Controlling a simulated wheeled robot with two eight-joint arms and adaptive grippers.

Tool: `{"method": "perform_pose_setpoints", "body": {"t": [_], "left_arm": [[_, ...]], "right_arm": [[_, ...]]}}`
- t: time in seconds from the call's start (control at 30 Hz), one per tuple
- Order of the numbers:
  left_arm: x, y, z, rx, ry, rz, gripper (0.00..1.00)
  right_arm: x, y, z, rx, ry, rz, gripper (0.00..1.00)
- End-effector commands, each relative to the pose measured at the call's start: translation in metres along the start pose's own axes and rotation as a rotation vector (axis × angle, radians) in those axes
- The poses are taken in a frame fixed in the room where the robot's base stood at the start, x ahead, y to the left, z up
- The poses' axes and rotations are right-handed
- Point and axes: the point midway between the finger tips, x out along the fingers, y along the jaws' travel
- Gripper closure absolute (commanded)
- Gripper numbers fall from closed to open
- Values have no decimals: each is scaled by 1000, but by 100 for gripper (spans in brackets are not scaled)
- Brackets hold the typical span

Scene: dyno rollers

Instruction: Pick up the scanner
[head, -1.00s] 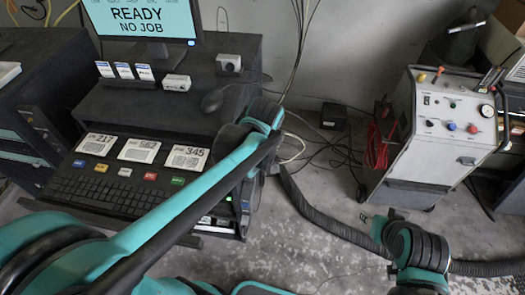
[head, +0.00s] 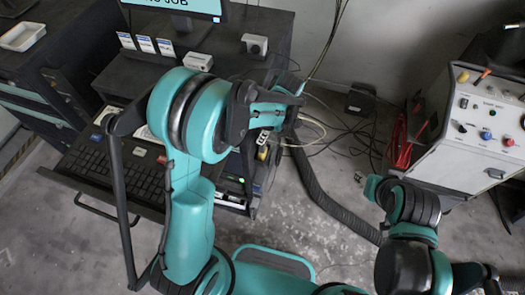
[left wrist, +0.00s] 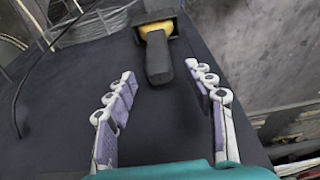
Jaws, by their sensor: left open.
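The scanner (left wrist: 158,55) shows in the left wrist view, with a dark handle pointing toward me and a yellow part at its top, seated in a dark holder on a dark panel. My left gripper (left wrist: 160,75) is open. Its two fingers stand apart on either side of the lower handle, with nothing between them clearly gripped. In the head view, my left arm reaches to the right side of the dark workstation (head: 108,88), and its wrist hides the scanner. My right arm is at the lower right of the head view; its fingers do not show.
A white wheeled machine (head: 455,148) stands at the right. A thick black hose (head: 320,192) lies on the floor between it and the workstation. Loose cables run behind. The keyboard (head: 95,165) sits on the workstation's front shelf. Cables also show in the left wrist view (left wrist: 75,25).

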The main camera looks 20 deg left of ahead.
Motion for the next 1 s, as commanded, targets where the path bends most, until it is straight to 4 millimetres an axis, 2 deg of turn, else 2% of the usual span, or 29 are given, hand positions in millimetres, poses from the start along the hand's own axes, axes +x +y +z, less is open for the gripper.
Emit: {"method": "perform_pose_setpoints", "body": {"t": [0.1, 0.33, 0.37, 0.5, 0.57, 1.0], "left_arm": [[12, 1, 0, -1, 0, 0, 47], [14, 0, -1, 0, 0, 1, 47], [14, 0, -1, 0, 0, 1, 49], [13, 0, 0, 0, 0, 1, 86], [13, 0, 0, 0, 0, 1, 100], [9, 0, -2, 0, 0, 1, 100]], "right_arm": [[2, 0, 2, 0, 0, 0, 60], [2, 0, 1, 0, 0, 0, 60], [2, 0, 1, 0, 0, 0, 60], [2, 0, 1, 0, 0, 0, 60], [2, 0, 1, 0, 0, 0, 60], [1, 0, 1, 0, 0, 0, 60]]}}
